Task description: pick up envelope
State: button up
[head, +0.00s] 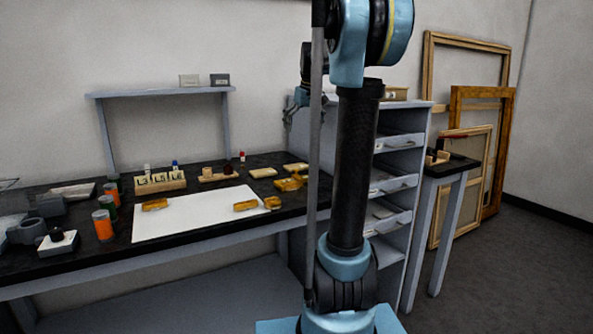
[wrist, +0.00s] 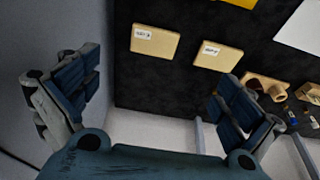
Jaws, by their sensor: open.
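Two flat tan pieces with small white written labels, which look like envelopes, lie side by side on the dark tabletop in the wrist view: a left one (wrist: 155,43) and a right one (wrist: 217,55). In the head view similar tan pieces lie at the back right of the table, one (head: 262,172) left of another (head: 296,167). My gripper (wrist: 160,98) is open and empty, its two fingers wide apart above the table's back edge. In the head view it is partly hidden behind my arm.
A white sheet (head: 190,214) with gilt pieces covers the table's middle. A small rack (head: 160,182) and a bottle holder (head: 218,175) stand behind it. A raised shelf (head: 160,92) stands at the wall. A grey drawer cabinet (head: 405,143) stands right of the table.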

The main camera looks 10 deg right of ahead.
jog(key=w, duration=0.1)
send_over(297, 166)
jog(key=s, duration=0.2)
jog(key=f, duration=1.1)
jog(key=shift+w+d+f, duration=0.2)
jog(key=shift+d, duration=0.1)
jog(key=shift+w+x, duration=0.15)
jog(key=shift+x, duration=1.15)
jog(key=shift+w+x, duration=0.1)
jog(key=shift+x, duration=1.2)
jog(key=c, duration=0.8)
